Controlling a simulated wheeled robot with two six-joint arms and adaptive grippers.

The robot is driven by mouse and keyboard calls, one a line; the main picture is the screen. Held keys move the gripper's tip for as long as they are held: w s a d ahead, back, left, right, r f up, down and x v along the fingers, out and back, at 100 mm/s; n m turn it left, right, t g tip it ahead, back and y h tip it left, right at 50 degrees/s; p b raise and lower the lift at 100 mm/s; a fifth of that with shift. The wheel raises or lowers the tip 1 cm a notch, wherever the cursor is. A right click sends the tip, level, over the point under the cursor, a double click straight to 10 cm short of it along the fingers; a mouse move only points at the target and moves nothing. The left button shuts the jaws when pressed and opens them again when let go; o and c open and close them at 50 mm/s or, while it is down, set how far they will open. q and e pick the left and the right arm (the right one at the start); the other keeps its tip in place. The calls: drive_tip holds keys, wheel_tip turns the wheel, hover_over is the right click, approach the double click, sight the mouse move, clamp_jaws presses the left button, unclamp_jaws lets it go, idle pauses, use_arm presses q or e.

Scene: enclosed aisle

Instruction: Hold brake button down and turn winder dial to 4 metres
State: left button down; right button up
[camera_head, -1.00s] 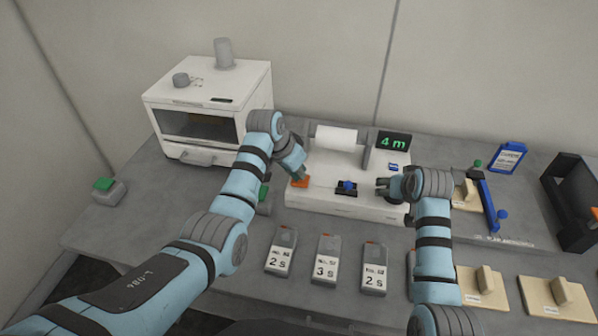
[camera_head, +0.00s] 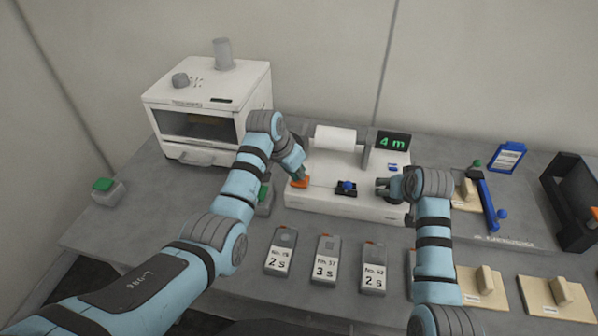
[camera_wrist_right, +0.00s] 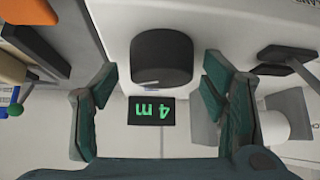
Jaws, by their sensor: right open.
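The white winder (camera_head: 325,203) has a white roll (camera_head: 335,138) and a display (camera_head: 393,142) that reads 4 m in green. The display also reads 4 m, upside down, in the right wrist view (camera_wrist_right: 152,112). My left gripper (camera_head: 298,176) is down at the orange brake button (camera_head: 301,183) and appears to touch it; its fingers are too small to tell open or shut. My right gripper (camera_head: 382,187) is at the winder's right side. In the right wrist view its fingers (camera_wrist_right: 160,88) are apart, with the black round dial (camera_wrist_right: 162,57) between and just beyond them, not clamped.
A blue knob (camera_head: 347,186) on a black base sits between my grippers. A white oven-like box (camera_head: 206,105) stands at the left. Several grey labelled blocks (camera_head: 325,260) lie in front. Beige blocks with handles (camera_head: 556,298) and a black holder (camera_head: 572,205) are at the right.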

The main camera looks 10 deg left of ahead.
drive_tip(key=shift+r, duration=3.55)
use_arm(q)
wheel_tip(320, 180, up, 7)
drive_tip(key=p, duration=0.8)
drive_tip(key=shift+p, duration=0.35)
use_arm(e)
wheel_tip(320, 180, up, 9)
drive_tip(key=shift+f, duration=0.15)
drive_tip(key=shift+f, duration=0.1)
